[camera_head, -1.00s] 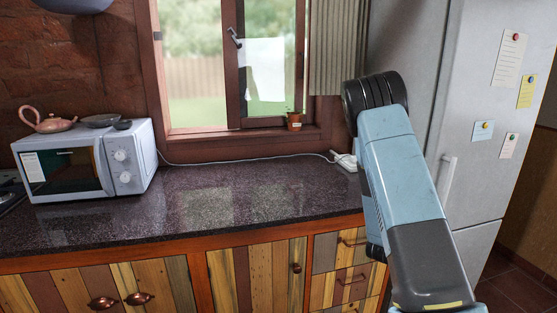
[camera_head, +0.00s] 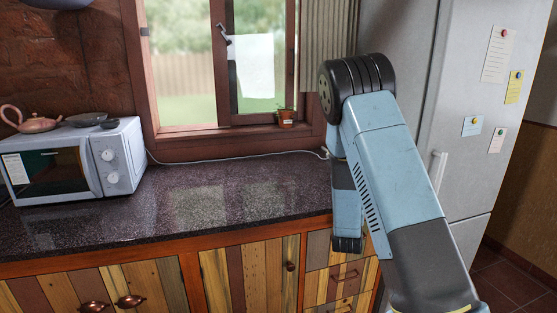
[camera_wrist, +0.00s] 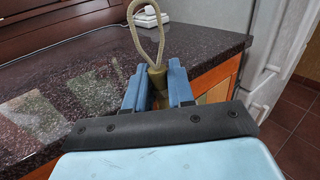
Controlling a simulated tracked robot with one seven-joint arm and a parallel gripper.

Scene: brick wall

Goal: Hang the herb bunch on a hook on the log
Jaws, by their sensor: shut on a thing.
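In the wrist view my gripper (camera_wrist: 158,86) has its two blue fingers closed on the herb bunch (camera_wrist: 158,74). What shows of the bunch is a dark olive bound top between the fingertips, with a pale cord loop (camera_wrist: 133,32) standing up from it, open and hung on nothing. The rest of the bunch is hidden by my gripper. In the head view my arm covers the right of the counter, and neither my gripper nor the bunch can be made out there. No log or hooks are in view.
The dark speckled counter (camera_head: 200,205) is mostly clear. A microwave (camera_head: 75,165) stands at its left, with a teapot (camera_head: 27,120) on top. A potted plant (camera_head: 286,118) sits on the windowsill. A grey fridge (camera_head: 450,110) stands at the right, close to my arm.

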